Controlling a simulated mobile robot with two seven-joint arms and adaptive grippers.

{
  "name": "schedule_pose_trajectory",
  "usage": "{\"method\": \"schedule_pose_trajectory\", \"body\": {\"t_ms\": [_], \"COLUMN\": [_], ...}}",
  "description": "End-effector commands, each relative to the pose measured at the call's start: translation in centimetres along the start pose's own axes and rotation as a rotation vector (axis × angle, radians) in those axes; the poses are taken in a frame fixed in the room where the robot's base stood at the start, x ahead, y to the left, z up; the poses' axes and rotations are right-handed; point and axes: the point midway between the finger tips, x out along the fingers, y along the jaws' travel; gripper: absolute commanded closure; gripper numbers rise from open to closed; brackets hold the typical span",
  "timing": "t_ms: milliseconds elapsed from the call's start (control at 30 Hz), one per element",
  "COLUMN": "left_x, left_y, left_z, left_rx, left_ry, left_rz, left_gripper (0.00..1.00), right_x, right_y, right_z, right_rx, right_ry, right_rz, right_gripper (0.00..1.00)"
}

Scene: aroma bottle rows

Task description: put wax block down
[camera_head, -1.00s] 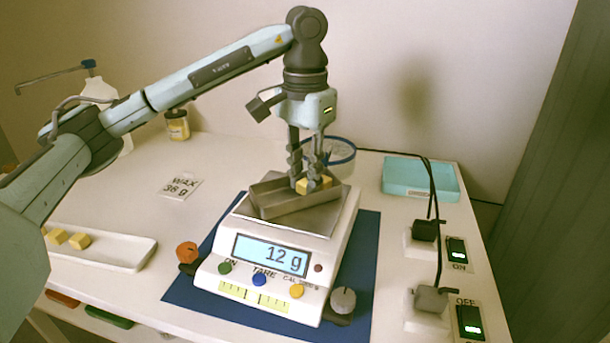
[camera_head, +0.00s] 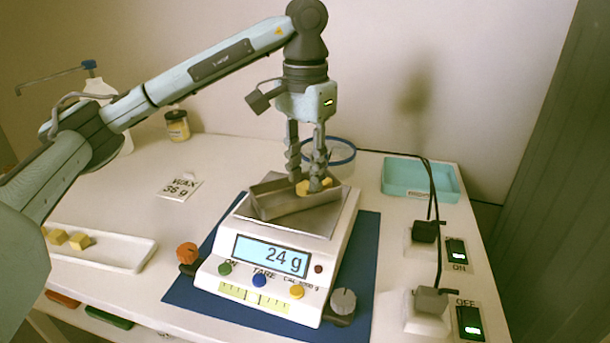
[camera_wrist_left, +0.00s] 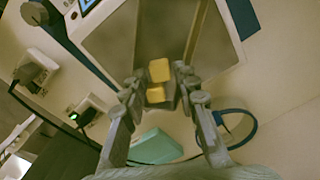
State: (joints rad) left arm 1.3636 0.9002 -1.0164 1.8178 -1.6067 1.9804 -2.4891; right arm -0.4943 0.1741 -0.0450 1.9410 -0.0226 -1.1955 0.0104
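Two yellow wax blocks lie in the grey metal tray (camera_head: 280,208) on the scale (camera_head: 335,240). One wax block (camera_head: 328,182) shows at the tray's right end, and part of another wax block (camera_head: 303,187) shows between my fingers. In the left wrist view a wax block (camera_wrist_left: 159,70) and a second wax block (camera_wrist_left: 155,94) sit close together between the fingers, with gaps at the sides. My left gripper (camera_head: 306,180) is open, pointing down, its tips low at the tray. It also shows in the left wrist view (camera_wrist_left: 160,88). The scale reads 24 g.
A white dish (camera_head: 110,252) at left holds more wax blocks. A card (camera_head: 180,187) reads "WAX 36 g". A round blue-rimmed container (camera_head: 342,152) stands just behind the tray. A turquoise tray (camera_head: 420,180) and switches with cables are at right.

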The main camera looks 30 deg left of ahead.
Motion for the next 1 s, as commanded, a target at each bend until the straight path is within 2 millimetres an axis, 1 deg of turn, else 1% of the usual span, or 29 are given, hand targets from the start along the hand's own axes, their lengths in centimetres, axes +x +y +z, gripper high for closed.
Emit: {"method": "schedule_pose_trajectory", "body": {"t_ms": [33,67,100,200,300,367,400,500,600,1000], "left_x": [-1.2,-1.8,-3.0,-5.4,-7.5,-8.5,-9.1,-10.1,-10.6,-10.7], "left_y": [0.0,0.0,0.0,-0.1,0.0,0.0,0.0,0.0,0.0,0.0], "left_z": [-0.1,-0.1,-0.1,-0.1,-0.1,-0.1,-0.1,-0.1,0.0,0.0], "left_rx": [0.000,0.000,-0.001,-0.002,-0.001,-0.001,0.000,0.000,0.001,0.001], "left_ry": [0.005,0.006,0.006,0.007,0.005,0.004,0.003,0.001,0.001,-0.001], "left_rz": [-0.001,-0.001,-0.001,-0.003,-0.003,-0.003,-0.002,-0.002,-0.001,0.000], "left_gripper": [0.71,0.71,0.71,0.71,0.71,0.71,0.71,0.71,0.71,0.71], "right_x": [0.1,0.1,-0.3,1.3,2.4,3.0,3.6,4.6,5.1,5.4], "right_y": [0.0,0.0,0.0,-0.4,-0.6,-0.8,-0.8,-0.9,-0.9,-1.0], "right_z": [0.2,0.2,-0.1,0.4,0.8,1.1,1.6,2.4,2.8,3.0], "right_rx": [0.000,0.000,0.000,0.000,0.003,0.004,-0.002,-0.010,-0.015,-0.017], "right_ry": [-0.004,-0.004,0.003,-0.003,-0.005,-0.008,-0.014,-0.022,-0.025,-0.026], "right_rz": [-0.001,-0.001,-0.002,-0.012,-0.019,-0.022,-0.021,-0.019,-0.018,-0.018], "right_gripper": [0.60,0.60,0.60,0.60,0.60,0.60,0.60,0.60,0.60,0.60]}}
